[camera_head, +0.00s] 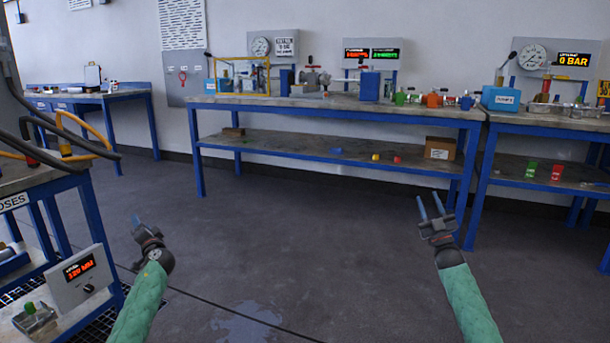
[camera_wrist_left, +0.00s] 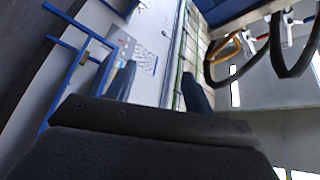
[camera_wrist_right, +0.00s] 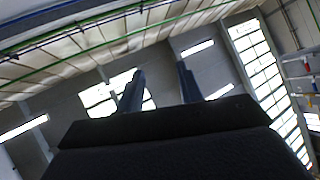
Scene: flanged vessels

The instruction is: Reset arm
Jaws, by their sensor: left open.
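My left gripper (camera_head: 140,224) is raised over the floor at the left of the head view, its fingers apart with nothing between them. Its two fingers also show spread in the left wrist view (camera_wrist_left: 160,90). My right gripper (camera_head: 432,206) is raised in front of the middle workbench, fingers pointing up and apart. The right wrist view shows its two fingers (camera_wrist_right: 160,88) apart with only the ceiling and windows behind them. Neither gripper touches anything.
A blue-framed workbench (camera_head: 345,111) with gauges, valves and vessels spans the back, and another bench (camera_head: 560,122) stands at right. At near left is a hose bench (camera_head: 45,180) with a display box (camera_head: 82,282). The grey floor (camera_head: 300,220) between is clear, with a wet patch (camera_head: 245,325).

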